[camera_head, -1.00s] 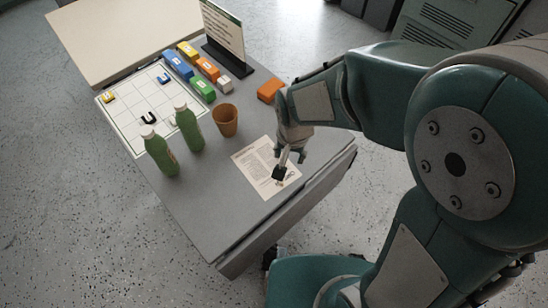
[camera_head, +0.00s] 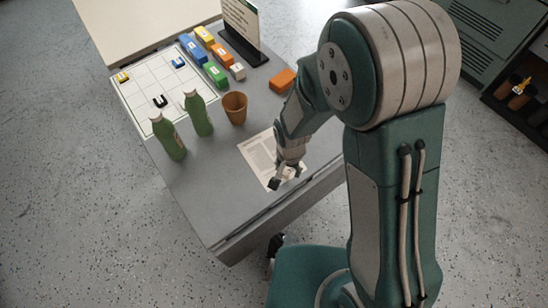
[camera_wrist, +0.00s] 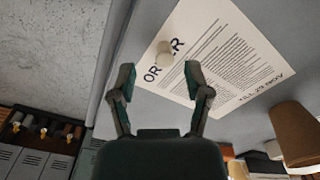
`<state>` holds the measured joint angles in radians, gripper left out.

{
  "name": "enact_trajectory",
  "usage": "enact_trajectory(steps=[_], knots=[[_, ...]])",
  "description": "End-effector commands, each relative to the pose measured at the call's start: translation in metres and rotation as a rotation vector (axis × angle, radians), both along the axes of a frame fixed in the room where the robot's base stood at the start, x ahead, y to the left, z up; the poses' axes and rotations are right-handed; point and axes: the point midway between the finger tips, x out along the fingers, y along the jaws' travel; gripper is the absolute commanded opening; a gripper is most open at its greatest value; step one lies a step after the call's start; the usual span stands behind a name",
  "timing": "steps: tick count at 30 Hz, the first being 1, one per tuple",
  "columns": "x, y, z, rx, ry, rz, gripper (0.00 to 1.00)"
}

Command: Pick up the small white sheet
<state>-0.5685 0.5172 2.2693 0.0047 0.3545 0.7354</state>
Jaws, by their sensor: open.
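The small white sheet (camera_head: 258,152) lies flat near the right edge of the grey table, printed with lines of text. It fills the upper middle of the wrist view (camera_wrist: 228,60), with large letters beginning "OR" at one end. A small pale round object (camera_wrist: 165,55) covers part of that heading. My gripper (camera_head: 284,181) is over the sheet's near end and hides part of it. In the wrist view its two fingers (camera_wrist: 160,76) are apart, with nothing held between them. I cannot tell its exact height above the sheet.
An orange-brown cup (camera_head: 235,108) stands beyond the sheet, with two green bottles (camera_head: 168,138) to its left. An orange block (camera_head: 283,80) lies near the right edge. Coloured blocks (camera_head: 216,75), a gridded board (camera_head: 140,100) and a sign (camera_head: 240,25) are farther back. The table's front left is bare.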

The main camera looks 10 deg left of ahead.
Motion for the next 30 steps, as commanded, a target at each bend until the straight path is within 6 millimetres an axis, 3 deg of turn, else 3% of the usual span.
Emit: enact_trajectory(steps=[6, 14, 17, 18, 19, 30], knots=[[0.000, 0.003, -0.025, -0.003, 0.001, 0.003, 0.63], [0.000, 0.002, -0.027, 0.000, -0.001, 0.002, 0.63], [0.000, 0.001, -0.026, 0.001, -0.001, 0.001, 0.23], [0.000, 0.001, -0.026, 0.001, -0.001, 0.001, 0.05], [0.000, 0.001, -0.026, 0.001, -0.001, 0.001, 0.00], [0.000, 0.003, -0.027, -0.002, 0.000, 0.002, 0.00]])
